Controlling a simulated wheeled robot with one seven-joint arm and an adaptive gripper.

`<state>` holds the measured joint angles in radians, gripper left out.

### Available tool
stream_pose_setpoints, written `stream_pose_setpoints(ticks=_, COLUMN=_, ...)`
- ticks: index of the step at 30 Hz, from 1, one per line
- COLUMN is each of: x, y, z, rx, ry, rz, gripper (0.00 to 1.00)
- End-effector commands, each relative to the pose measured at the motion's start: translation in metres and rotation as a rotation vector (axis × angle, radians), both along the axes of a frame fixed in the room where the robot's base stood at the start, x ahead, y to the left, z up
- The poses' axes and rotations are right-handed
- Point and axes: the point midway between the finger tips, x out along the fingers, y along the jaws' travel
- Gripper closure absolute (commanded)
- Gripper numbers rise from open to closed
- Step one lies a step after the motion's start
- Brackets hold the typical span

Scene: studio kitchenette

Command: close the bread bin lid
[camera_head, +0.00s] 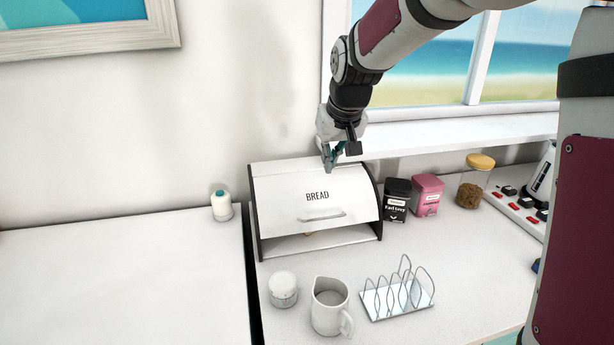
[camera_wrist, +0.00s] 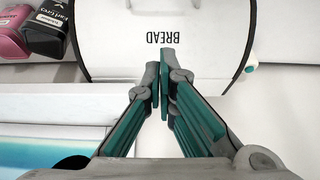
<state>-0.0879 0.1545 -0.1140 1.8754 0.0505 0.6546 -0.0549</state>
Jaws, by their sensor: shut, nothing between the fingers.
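The white bread bin (camera_head: 262,225) with black side edges stands on the counter against the wall. Its curved lid (camera_head: 290,200), marked BREAD and fitted with a front handle (camera_head: 323,215), is partly lowered. My gripper (camera_head: 329,168) is at the top of the bin, near the upper right part of the lid. In the wrist view my gripper (camera_wrist: 164,62) is shut and empty, with its fingertips over the lid (camera_wrist: 205,65) beside the BREAD lettering. I cannot tell whether the tips touch the lid.
A black tea tin (camera_head: 396,200) and a pink tin (camera_head: 427,194) stand close to the bin's right. A lidded jar (camera_head: 283,289), a white jug (camera_head: 329,308) and a toast rack (camera_head: 398,297) stand in front. A small bottle (camera_head: 221,206) is at left. The left counter is mostly clear.

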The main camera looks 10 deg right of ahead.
Motion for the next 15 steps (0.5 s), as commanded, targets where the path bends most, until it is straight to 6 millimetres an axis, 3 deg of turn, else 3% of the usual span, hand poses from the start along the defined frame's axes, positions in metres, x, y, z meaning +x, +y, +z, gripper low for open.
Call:
stream_pose_setpoints(ticks=3, x=-0.012, y=-0.001, z=0.008, rx=-0.003, ry=0.047, rz=-0.001, gripper=1.0)
stream_pose_setpoints(ticks=8, x=-0.014, y=-0.001, z=0.004, rx=-0.004, ry=0.07, rz=-0.002, gripper=1.0)
stream_pose_setpoints(ticks=15, x=-0.002, y=-0.001, z=-0.027, rx=-0.004, ry=0.073, rz=-0.001, gripper=1.0)
